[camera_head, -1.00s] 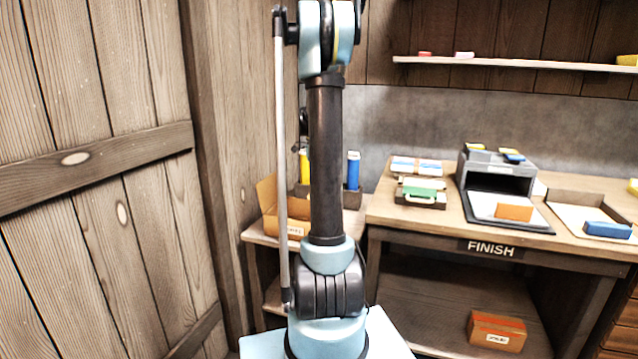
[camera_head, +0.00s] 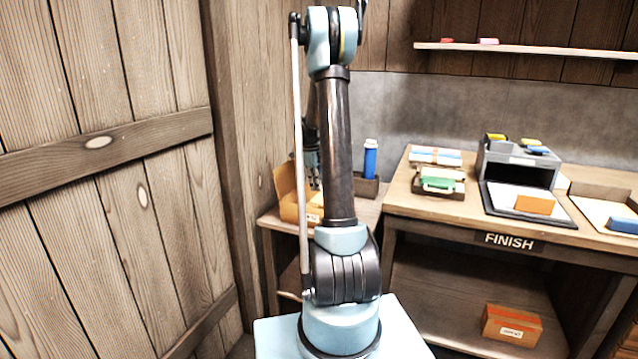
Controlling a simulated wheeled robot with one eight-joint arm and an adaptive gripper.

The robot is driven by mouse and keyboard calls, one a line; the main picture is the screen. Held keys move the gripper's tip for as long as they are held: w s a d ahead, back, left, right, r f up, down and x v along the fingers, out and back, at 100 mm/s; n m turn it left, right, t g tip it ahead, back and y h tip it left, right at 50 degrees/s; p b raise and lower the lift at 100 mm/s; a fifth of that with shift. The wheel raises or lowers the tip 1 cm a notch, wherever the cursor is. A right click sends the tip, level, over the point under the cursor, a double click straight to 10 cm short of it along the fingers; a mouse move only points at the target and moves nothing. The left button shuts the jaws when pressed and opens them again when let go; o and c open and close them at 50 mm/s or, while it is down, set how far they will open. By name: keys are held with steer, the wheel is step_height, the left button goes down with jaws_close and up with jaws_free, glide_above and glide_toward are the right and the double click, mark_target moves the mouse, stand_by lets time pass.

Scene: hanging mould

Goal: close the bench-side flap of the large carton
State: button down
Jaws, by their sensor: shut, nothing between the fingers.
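The large open carton (camera_head: 287,211) is orange-brown cardboard and stands on a low side table left of the bench. A tall flap (camera_head: 287,183) stands raised at its left and back. My arm hides the carton's right part, so the bench-side flap cannot be made out. My gripper (camera_head: 316,184) shows partly behind my arm, pointing down, with its fingertips at or just above the carton in the picture. It is shut and empty. I cannot tell whether it touches the carton.
A blue bottle (camera_head: 370,158) stands in a dark holder behind the carton. The bench (camera_head: 400,205) at the right holds a green-topped case (camera_head: 438,182) and a grey unit (camera_head: 518,165). A plank wall (camera_head: 110,190) fills the left. A small carton (camera_head: 511,326) sits on the lower shelf.

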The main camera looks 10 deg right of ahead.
steer(key=shift+a+f, duration=0.2)
steer(key=shift+f, duration=0.5)
steer(key=shift+d+f, duration=0.1)
